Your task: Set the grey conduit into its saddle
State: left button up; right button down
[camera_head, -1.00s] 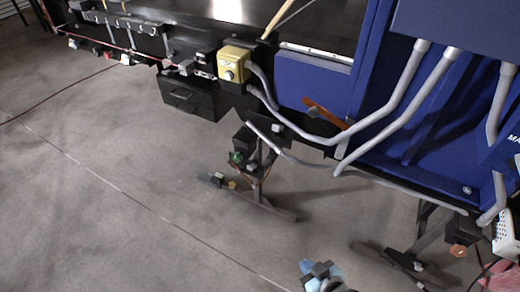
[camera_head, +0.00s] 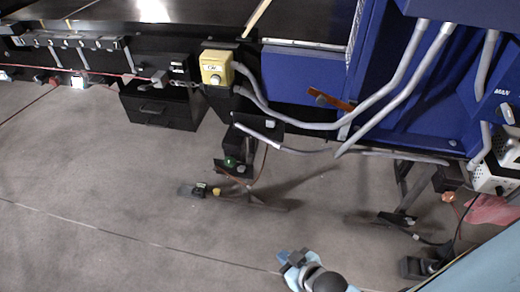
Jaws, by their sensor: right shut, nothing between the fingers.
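Grey conduits run down the blue detector housing. I cannot tell for sure which length is the task's conduit. A small pale clip (camera_head: 344,131) sits at the housing's lower edge; I cannot tell whether it is the saddle. My right gripper (camera_head: 291,259) is at the bottom centre over the floor, shut and empty, well apart from the conduits. My left gripper is not in view.
A yellow switch box (camera_head: 216,68) and a black drawer box (camera_head: 160,106) hang on the conveyor's front. An orange lever (camera_head: 332,101) juts from the housing. Stand legs (camera_head: 240,192) reach the floor. A white perforated box (camera_head: 493,176) is at right. The floor at left is clear.

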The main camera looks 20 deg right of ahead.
aim_at(277, 145)
jog(key=i+j+z, duration=0.15)
jog(key=j, duration=0.55)
jog(key=j+z, duration=0.1)
jog(key=j, duration=0.6)
jog(key=i, duration=0.05)
